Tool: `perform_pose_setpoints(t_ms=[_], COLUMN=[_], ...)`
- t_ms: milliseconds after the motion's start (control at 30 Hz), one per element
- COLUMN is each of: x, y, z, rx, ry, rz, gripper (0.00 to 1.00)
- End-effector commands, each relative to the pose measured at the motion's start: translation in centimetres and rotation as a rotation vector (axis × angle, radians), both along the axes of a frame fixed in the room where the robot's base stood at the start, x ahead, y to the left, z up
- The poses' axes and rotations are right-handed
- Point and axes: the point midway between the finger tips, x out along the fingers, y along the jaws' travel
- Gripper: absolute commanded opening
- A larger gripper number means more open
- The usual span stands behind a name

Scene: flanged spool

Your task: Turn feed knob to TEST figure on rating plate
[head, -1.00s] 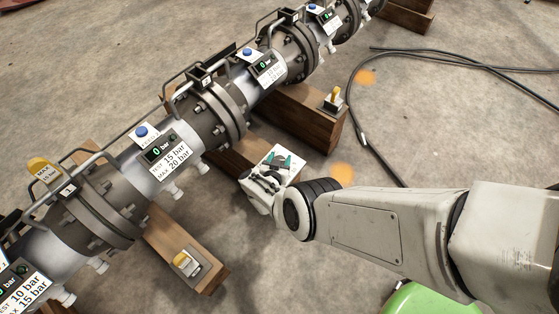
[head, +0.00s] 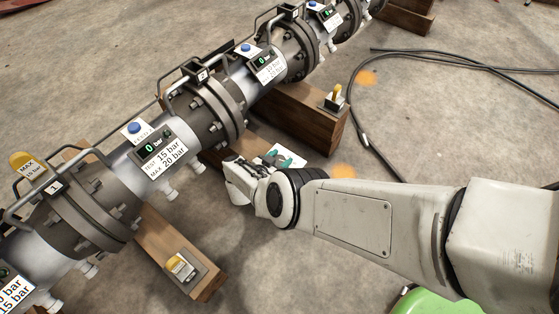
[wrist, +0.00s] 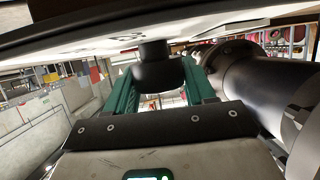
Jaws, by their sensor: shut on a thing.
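The nearest fully visible rating plate (head: 168,160) reads TEST 15 bar, MAX 20 bar, on the grey pipe. The display (head: 148,148) above it shows 0 bar. My gripper (head: 280,157) is low beside the pipe, right of that plate; its green fingers partly show past my wrist. In the wrist view the green fingers (wrist: 155,88) are shut on a black round knob (wrist: 153,67), which sits against a white panel (wrist: 165,38) with dark marks. The knob's setting cannot be read. The knob is hidden in the head view.
Flanges with bent handles (head: 200,80) line the pipe. Wooden supports (head: 300,115) stand under it; one carries a yellow-handled switch (head: 180,264). A blue button (head: 134,128) sits on the pipe. A black hose (head: 360,120) lies on the floor at right. A green object (head: 430,302) is at bottom right.

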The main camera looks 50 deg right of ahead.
Motion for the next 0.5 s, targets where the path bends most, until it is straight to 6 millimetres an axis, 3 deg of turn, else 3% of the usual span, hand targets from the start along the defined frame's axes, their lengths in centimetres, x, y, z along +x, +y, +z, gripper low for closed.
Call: perform_pose_setpoints(t_ms=[400,433,500], x=[-0.03,-0.03,-0.03], y=[-0.02,-0.02,-0.02], z=[-0.07,-0.07,-0.06], rx=[0.002,0.002,0.001], ry=[0.0,0.0,0.0], rz=[-0.005,-0.005,-0.005], gripper=[0.24,0.57,0.64])
